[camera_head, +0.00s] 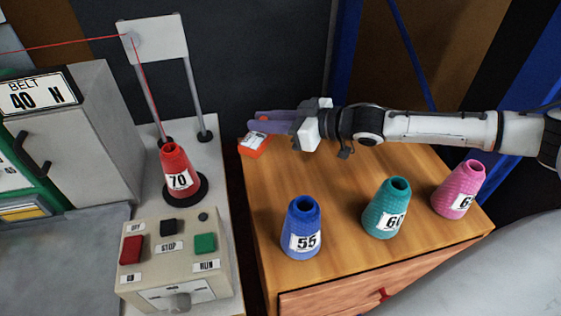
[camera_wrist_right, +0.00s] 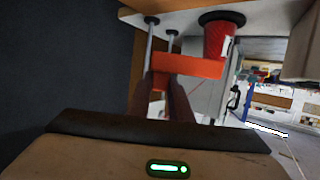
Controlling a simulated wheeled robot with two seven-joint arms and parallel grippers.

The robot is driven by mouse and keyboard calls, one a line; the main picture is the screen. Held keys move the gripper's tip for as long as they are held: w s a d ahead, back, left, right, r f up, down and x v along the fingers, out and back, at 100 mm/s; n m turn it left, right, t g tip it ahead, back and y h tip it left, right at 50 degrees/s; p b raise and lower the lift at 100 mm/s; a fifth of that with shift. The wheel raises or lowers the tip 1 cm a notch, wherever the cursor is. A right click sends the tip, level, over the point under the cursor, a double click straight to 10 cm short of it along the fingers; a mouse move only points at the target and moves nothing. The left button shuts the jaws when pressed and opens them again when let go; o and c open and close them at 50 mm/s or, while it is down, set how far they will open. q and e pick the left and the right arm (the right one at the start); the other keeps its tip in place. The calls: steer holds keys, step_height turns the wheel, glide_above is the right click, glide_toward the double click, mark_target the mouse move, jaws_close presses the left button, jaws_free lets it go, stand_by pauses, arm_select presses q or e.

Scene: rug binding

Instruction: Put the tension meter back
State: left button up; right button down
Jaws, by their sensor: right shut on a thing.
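The tension meter (camera_head: 255,146) is a small orange-red device with a pale face, at the back left corner of the wooden cabinet top. My right gripper (camera_head: 262,123) reaches in from the right and is shut on it. In the right wrist view the orange body of the meter (camera_wrist_right: 190,66) shows crosswise at the fingertips (camera_wrist_right: 166,92). I cannot tell whether the meter touches the wood or hangs just above it. My left gripper is not in view.
The wooden cabinet (camera_head: 310,180) carries blue (camera_head: 301,215), teal (camera_head: 385,222) and pink (camera_head: 455,195) cones near its front. To the left stand a red cone (camera_head: 174,160) with running thread, a thread stand (camera_head: 152,40) and a control box (camera_head: 145,262). The cabinet top's middle is clear.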

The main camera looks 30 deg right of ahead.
steer(key=shift+m+t+h, duration=0.4)
steer(key=shift+m+h, duration=0.1)
steer(key=shift+m, duration=0.1)
steer(key=d+f, duration=0.1)
steer(key=d, duration=0.1)
steer(key=d+f+b, duration=0.1)
steer(key=d, duration=0.1)
steer(key=d+f+b, duration=0.1)
steer(key=d, duration=0.1)
steer(key=shift+w+d+f, duration=0.1)
steer(key=shift+w+f, duration=0.2)
steer(key=shift+f, duration=0.05)
steer(key=shift+f+b, duration=0.3)
steer(key=shift+f, duration=2.1)
steer(key=shift+f, duration=0.15)
steer(key=c, duration=1.6)
jaws_free()
steer(key=v, duration=1.2)
steer(key=shift+r, duration=0.25)
